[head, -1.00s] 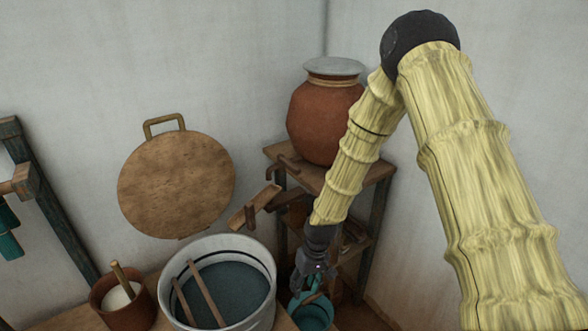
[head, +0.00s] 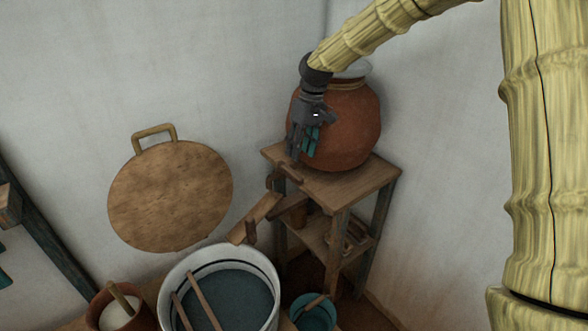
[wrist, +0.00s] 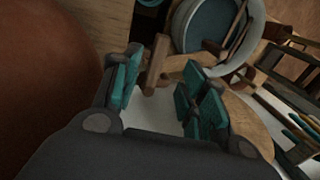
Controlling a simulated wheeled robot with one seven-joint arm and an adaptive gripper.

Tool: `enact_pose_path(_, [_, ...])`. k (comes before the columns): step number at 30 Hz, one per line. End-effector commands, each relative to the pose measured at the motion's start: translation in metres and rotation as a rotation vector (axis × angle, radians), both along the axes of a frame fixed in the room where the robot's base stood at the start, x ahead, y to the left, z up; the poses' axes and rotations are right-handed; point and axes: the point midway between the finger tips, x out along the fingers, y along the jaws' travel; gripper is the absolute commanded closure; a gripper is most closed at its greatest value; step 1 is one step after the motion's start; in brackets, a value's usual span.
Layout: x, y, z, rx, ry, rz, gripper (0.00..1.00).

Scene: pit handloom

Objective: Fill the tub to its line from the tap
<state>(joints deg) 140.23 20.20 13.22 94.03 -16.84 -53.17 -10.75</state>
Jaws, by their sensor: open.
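The white tub (head: 273,284) stands at the bottom of the head view with blue-grey liquid (head: 235,298) in it. A dark line (head: 222,263) runs round its inner wall, with pale wall between line and liquid. The tub (wrist: 178,28) also shows at the top of the wrist view. The wooden tap (head: 284,172) is low on the left of the clay pot (head: 350,125). My gripper (head: 303,152) is open just above the tap, in front of the pot. In the wrist view a wooden piece (wrist: 156,66) shows between the fingers; I cannot tell whether it touches them.
A wooden trough (head: 258,215) slopes between the stand and the tub. The pot sits on a wooden stand (head: 340,192). Two sticks (head: 203,303) cross the tub. A teal bucket (head: 313,314) is beside it, a brown pot (head: 137,314) at left, a round board (head: 170,198) on the wall.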

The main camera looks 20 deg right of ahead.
Motion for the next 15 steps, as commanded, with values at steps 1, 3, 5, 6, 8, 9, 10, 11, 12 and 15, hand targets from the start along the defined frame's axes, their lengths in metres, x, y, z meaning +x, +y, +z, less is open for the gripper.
enact_pose_path(1, [-0.001, 0.001, -0.008, 0.000, 0.006, -0.001, 0.57])
enact_pose_path(3, [0.002, 0.002, -0.021, 0.000, 0.008, -0.002, 0.57])
enact_pose_path(5, [0.002, 0.005, -0.032, 0.000, 0.010, 0.000, 0.57])
enact_pose_path(6, [0.003, 0.007, -0.040, 0.000, 0.010, 0.001, 0.57])
enact_pose_path(8, [0.003, 0.009, -0.050, 0.000, 0.011, 0.002, 0.57])
enact_pose_path(9, [0.003, 0.010, -0.056, 0.000, 0.012, 0.002, 0.57])
enact_pose_path(10, [0.003, 0.011, -0.060, 0.000, 0.011, 0.002, 0.57])
enact_pose_path(11, [0.003, 0.012, -0.064, 0.000, 0.011, 0.002, 0.57])
enact_pose_path(12, [0.003, 0.013, -0.068, 0.000, 0.011, 0.002, 0.57])
enact_pose_path(15, [0.002, 0.014, -0.077, 0.000, 0.009, 0.002, 0.57])
